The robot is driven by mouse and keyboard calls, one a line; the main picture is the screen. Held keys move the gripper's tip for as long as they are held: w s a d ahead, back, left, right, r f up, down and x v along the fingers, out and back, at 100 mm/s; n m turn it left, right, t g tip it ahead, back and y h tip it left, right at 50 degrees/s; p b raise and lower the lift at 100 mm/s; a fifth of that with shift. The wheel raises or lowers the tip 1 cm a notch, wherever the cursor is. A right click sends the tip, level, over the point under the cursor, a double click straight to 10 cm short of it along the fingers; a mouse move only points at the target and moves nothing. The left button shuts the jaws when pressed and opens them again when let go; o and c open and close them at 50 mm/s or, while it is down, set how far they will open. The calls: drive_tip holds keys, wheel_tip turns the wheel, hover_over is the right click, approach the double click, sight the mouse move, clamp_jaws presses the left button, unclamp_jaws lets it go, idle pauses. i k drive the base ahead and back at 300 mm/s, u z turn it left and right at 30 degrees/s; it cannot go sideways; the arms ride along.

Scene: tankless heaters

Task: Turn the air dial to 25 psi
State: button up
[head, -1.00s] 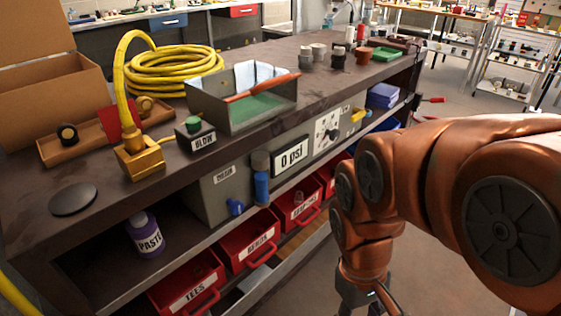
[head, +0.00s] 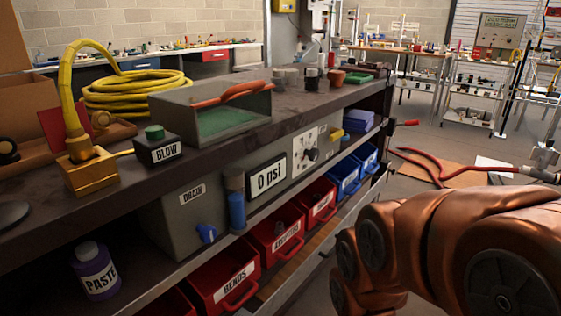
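The air dial is a dark round knob (head: 311,154) on a pale plate (head: 304,150), set in the front of a grey box under the bench top. The markings around the knob are too small to read. My copper-coloured arm fills the lower right, to the right of the dial and apart from it. My gripper is not in view.
Below the panel hang red bins (head: 223,280) and blue bins (head: 345,174). A blue drain valve (head: 206,233) and a blue cylinder (head: 236,208) stick out left of the display. A red hose (head: 440,172) lies at the right.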

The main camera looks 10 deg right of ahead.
sight(313, 154)
drive_tip(key=z, duration=0.25)
drive_tip(key=i, duration=0.4)
drive_tip(key=u, duration=1.15)
drive_tip(key=k, duration=0.9)
drive_tip(key=z, duration=0.05)
